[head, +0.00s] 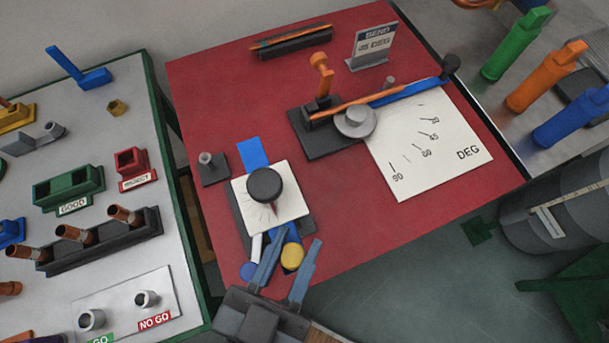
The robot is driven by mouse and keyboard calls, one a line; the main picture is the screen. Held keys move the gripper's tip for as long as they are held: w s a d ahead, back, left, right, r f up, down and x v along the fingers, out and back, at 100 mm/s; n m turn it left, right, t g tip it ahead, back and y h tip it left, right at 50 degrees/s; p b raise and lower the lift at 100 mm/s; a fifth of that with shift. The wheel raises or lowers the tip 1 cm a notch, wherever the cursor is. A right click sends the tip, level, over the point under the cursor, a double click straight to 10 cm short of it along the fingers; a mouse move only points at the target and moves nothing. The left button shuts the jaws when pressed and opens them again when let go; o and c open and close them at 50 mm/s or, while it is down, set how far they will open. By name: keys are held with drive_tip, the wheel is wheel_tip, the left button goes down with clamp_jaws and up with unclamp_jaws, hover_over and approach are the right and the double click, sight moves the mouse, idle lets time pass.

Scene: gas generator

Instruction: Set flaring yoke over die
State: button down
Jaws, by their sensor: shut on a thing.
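My gripper (294,234) is at the red bench's near edge, its two grey-blue fingers reaching up toward a white marked card (283,219) with a black round knob (264,185) on it. The jaws are shut on a part close to the card's near edge. I take this to be the flaring yoke, but its shape is mostly hidden. A blue bar (252,153), possibly the die, sticks out beyond the card's far side. Whether the yoke sits over the die cannot be told.
A grey post on a dark block (213,168) stands just left of the card. The bender (355,122) with its angle sheet (430,155) is to the right. A left table holds a tube rack (100,240) and bins. The red bench (225,90) is clear at far left.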

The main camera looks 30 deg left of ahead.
drive_tip(key=shift+s+a+f, duration=0.1)
drive_tip(key=shift+a+f, duration=0.05)
drive_tip(key=c, duration=0.8)
unclamp_jaws()
drive_tip(key=s, duration=0.2)
drive_tip(key=s+b, duration=0.1)
drive_tip(key=s, duration=0.4)
drive_tip(key=shift+s+d+b, duration=0.3)
drive_tip(key=shift+s, duration=0.1)
